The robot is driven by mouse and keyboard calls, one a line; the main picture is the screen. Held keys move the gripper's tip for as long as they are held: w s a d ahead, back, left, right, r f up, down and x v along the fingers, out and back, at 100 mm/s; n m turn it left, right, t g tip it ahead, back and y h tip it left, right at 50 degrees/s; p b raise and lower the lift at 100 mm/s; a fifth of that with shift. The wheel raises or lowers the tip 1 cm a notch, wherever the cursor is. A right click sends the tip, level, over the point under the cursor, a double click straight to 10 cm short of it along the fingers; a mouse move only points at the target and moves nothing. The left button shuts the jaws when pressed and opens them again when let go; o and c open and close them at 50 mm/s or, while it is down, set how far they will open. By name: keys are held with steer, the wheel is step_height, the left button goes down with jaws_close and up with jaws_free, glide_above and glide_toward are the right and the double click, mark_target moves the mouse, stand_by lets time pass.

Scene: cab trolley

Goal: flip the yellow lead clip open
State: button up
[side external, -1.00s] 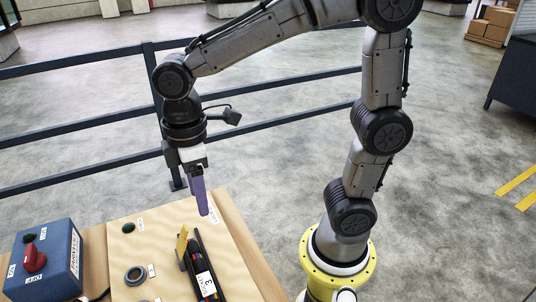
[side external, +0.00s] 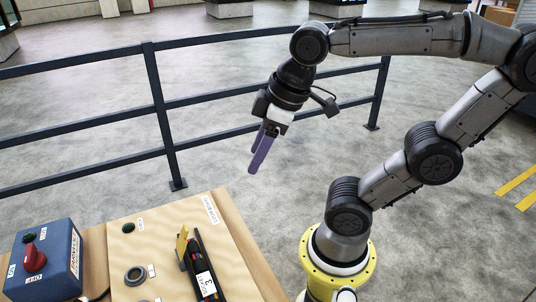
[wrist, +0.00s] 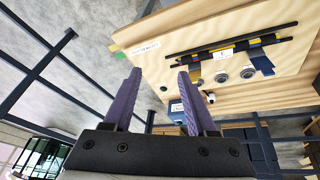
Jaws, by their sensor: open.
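The yellow lead clip (side external: 182,243) is a thin flap standing up along the left edge of a black lead channel (side external: 196,238) on the wooden board. It appears upright beside the leads rather than across them. In the wrist view a dull yellowish flap (wrist: 196,73) projects from the channel's edge and seems to be this clip. My gripper (side external: 253,162) has purple fingers, spread and empty, tilted in the air above and to the right of the board, well clear of the clip. Both fingers also show in the wrist view (wrist: 160,75).
A blue box with a red knob (side external: 48,262) stands left of the board (side external: 160,235). A ring-shaped fitting (side external: 135,275) sits left of the channel. A blue flap (wrist: 262,64) is farther along the channel. A dark railing (side external: 160,110) runs behind; the air around my gripper is free.

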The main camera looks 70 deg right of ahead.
steer(key=shift+s+d+f+m+t, duration=0.2)
steer(key=shift+s+f+m, duration=0.1)
steer(key=shift+s+m, duration=0.15)
steer(key=shift+s+d+f+m+t, duration=0.15)
steer(key=shift+s+f+m+t, duration=0.05)
steer(key=shift+s+f+m, duration=0.2)
steer(key=shift+r, duration=0.15)
